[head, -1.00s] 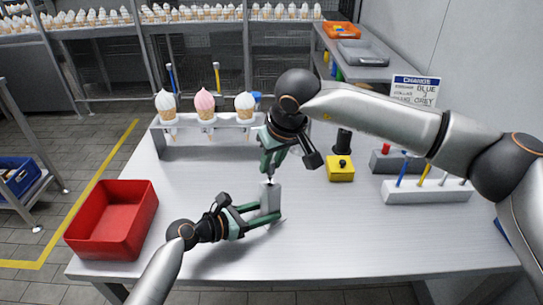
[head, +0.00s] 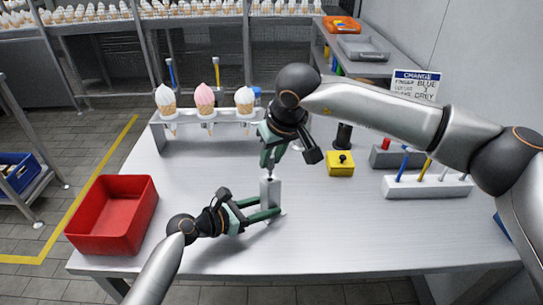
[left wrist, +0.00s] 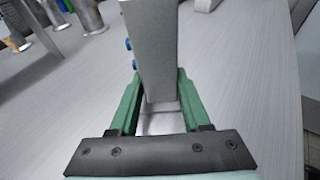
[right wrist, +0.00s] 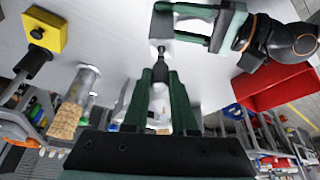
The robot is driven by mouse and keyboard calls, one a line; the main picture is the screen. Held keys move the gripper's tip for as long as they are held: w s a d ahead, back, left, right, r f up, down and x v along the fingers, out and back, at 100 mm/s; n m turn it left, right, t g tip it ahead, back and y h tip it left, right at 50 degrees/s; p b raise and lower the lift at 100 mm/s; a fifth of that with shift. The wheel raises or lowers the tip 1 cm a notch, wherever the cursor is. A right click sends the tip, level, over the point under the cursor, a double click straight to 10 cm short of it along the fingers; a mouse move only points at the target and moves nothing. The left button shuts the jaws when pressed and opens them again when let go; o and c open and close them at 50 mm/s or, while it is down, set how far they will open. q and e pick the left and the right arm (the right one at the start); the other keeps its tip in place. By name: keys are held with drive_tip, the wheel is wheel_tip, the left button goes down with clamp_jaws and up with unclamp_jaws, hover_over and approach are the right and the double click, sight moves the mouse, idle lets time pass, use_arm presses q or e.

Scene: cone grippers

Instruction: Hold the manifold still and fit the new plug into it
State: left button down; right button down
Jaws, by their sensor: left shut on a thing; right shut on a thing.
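The manifold is a grey upright block (head: 270,191) above the table front. My left gripper (head: 274,213) is shut on its lower part. In the left wrist view the manifold (left wrist: 155,45) stands between the green fingers (left wrist: 158,100), with small blue fittings on its left side. My right gripper (head: 268,158) is above the manifold, pointing down. In the right wrist view its fingers (right wrist: 167,82) are shut on the plug (right wrist: 160,72), a dark piece with a slim grey tip. The tip is at the manifold's top end (right wrist: 159,25); whether it is inside I cannot tell.
A red bin (head: 112,215) stands at left. A cone rack (head: 190,118) is behind. A yellow block with a black knob (head: 340,168), a grey block (head: 392,157) and a pale holder with coloured rods (head: 425,187) are at right. The table's front is clear.

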sight(272, 166)
drive_tip(key=shift+f, duration=1.65)
drive_tip(key=c, duration=0.6)
unclamp_jaws()
drive_tip(key=shift+c, duration=0.2)
drive_tip(key=v, duration=1.2)
use_arm(q)
unclamp_jaws()
